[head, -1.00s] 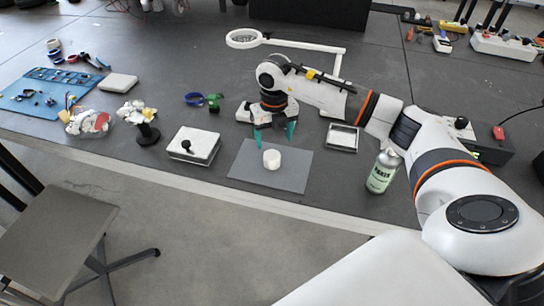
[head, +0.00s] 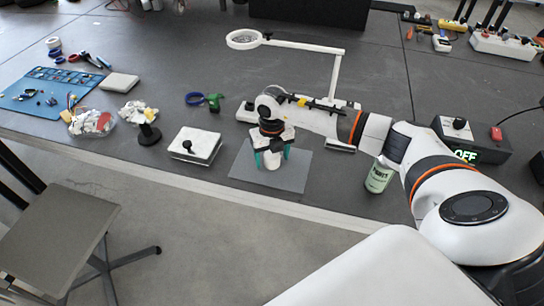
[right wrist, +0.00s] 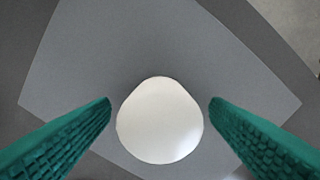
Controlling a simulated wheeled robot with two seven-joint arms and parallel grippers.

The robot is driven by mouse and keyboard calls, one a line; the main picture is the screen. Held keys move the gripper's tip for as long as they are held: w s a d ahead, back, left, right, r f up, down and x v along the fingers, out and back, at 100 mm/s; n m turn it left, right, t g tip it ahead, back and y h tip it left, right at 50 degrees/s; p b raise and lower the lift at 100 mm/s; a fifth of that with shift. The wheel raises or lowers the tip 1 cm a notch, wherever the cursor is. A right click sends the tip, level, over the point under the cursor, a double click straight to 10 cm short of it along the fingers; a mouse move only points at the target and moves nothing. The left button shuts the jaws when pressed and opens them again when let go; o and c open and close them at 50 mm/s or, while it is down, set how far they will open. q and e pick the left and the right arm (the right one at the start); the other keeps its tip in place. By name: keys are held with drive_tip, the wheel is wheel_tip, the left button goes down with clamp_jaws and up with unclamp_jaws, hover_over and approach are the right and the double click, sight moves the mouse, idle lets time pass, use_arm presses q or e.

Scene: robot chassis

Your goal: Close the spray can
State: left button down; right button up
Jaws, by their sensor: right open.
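The white cap (head: 271,165) stands on a grey mat (head: 296,178) near the table's front edge. My right gripper (head: 271,160) is above it, pointing down, with its green fingers on either side of the cap. In the right wrist view the cap (right wrist: 160,120) lies between the two open fingers (right wrist: 160,108), with a gap on each side. The spray can (head: 379,177), pale green with a silver top, stands upright on the table to the right of the mat. Its top is partly hidden by my right arm. My left gripper is not in view.
A white box with a black knob (head: 194,145) stands left of the mat. A magnifier lamp (head: 245,39) and a small tray (head: 341,142) are behind. A control box reading OFF (head: 471,140) is at right. A chair (head: 70,225) stands in front of the table.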

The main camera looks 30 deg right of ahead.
sight(272, 155)
drive_tip(key=c, duration=1.1)
drive_tip(key=shift+r, duration=0.15)
wheel_tip(272, 155, up, 10)
drive_tip(key=shift+f+b, duration=0.1)
drive_tip(key=shift+b, duration=0.5)
